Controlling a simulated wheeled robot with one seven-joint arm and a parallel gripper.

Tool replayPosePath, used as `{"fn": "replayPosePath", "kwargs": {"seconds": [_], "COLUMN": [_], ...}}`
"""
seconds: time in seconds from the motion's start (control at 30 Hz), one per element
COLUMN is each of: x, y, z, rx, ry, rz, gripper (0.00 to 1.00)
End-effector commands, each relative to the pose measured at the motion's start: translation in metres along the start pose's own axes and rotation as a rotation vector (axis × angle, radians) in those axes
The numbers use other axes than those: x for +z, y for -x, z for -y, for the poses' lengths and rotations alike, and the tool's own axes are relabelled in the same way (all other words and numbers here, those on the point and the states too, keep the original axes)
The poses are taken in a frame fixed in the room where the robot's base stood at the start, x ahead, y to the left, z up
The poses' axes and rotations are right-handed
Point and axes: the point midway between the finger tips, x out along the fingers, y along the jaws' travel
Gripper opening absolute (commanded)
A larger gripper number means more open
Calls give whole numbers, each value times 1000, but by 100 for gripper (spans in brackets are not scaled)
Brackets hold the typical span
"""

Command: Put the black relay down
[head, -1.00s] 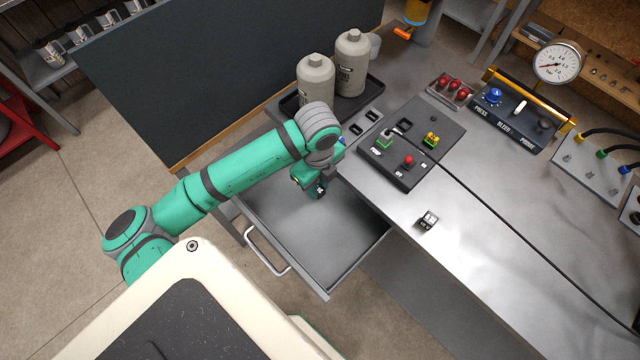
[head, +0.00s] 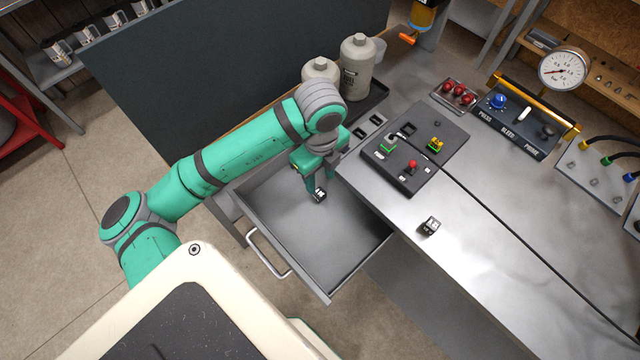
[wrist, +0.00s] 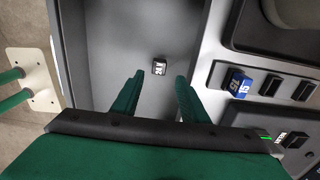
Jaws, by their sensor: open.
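The black relay (head: 319,195), a small block with a white marking on top, lies on the floor of the open drawer (head: 330,245). It also shows in the wrist view (wrist: 159,67), ahead of and between my fingertips, touching neither. My gripper (head: 320,181) is open and empty just above the relay, pointing down into the drawer. Both green fingers (wrist: 159,80) are apart in the wrist view.
A second dark relay (head: 430,226) lies on the metal bench. A relay board (head: 405,175) with green, yellow and red parts is beside the drawer. A blue relay (wrist: 236,83) sits among dark sockets. Grey bottles (head: 356,68) stand behind.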

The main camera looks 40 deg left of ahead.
Motion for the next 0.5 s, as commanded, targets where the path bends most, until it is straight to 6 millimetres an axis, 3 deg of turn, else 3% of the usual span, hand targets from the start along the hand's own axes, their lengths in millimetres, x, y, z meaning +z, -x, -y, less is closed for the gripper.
{"fn": "replayPosePath", "kwargs": {"seconds": [0.2,0.5], "x": [0,0], "y": [37,55], "z": [0,0], "rx": [-1,1], "ry": [-1,0], "rz": [2,-1], "gripper": [40,40]}}
